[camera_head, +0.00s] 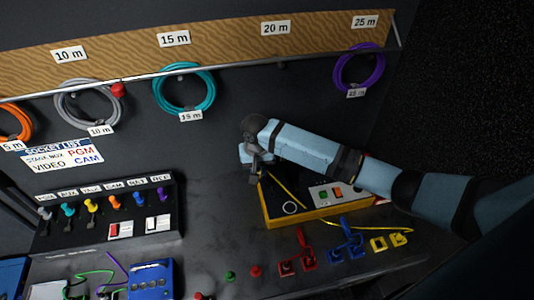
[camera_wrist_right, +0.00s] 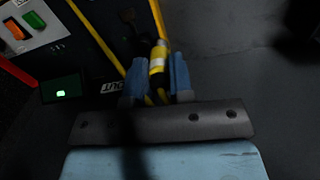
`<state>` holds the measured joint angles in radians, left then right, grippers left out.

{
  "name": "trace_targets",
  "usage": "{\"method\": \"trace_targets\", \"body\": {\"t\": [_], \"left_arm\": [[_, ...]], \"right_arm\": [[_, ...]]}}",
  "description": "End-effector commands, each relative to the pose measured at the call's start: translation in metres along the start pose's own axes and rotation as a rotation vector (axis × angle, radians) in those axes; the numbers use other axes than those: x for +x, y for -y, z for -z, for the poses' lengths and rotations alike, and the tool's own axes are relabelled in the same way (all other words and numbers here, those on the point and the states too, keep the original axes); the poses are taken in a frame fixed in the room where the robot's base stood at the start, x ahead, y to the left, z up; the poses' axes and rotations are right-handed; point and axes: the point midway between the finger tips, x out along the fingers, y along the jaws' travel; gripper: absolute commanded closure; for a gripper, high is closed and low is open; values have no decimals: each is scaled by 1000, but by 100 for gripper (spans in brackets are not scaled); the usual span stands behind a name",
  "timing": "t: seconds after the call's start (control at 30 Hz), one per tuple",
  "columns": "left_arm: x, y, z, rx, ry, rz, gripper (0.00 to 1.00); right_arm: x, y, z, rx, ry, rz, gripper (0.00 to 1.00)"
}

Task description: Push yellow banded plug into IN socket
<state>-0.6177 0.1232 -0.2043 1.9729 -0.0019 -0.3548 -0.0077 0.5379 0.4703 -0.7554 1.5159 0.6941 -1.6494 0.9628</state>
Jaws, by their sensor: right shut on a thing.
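My right gripper (camera_head: 256,170) is at the upper left of a yellow-edged box (camera_head: 312,215) on the bench. In the right wrist view its two blue fingers (camera_wrist_right: 157,80) are shut on the yellow plug (camera_wrist_right: 158,62), which has a pale band. The plug's far end is close to the dark box face; I cannot tell whether it is in a socket. An OUT label (camera_wrist_right: 113,87) shows on that face, left of the fingers. The IN socket is not identifiable. A yellow cable (camera_head: 287,189) runs across the box. My left gripper is not in view.
Red, blue and yellow connectors (camera_head: 348,243) lie along the front. A switch panel (camera_head: 105,222) stands at left. Coiled cables (camera_head: 186,88) hang behind. Bare bench lies between.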

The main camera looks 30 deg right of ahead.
Motion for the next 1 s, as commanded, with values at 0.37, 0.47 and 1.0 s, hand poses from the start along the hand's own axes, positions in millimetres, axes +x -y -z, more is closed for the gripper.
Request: {"method": "trace_targets", "body": {"t": [0.37,0.47,1.0], "left_arm": [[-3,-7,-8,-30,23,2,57],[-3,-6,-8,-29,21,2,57],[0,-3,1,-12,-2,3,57]], "right_arm": [[9,-46,55,52,-14,10,100],[10,-46,55,51,-14,10,100],[23,-46,54,52,-12,10,100]]}}
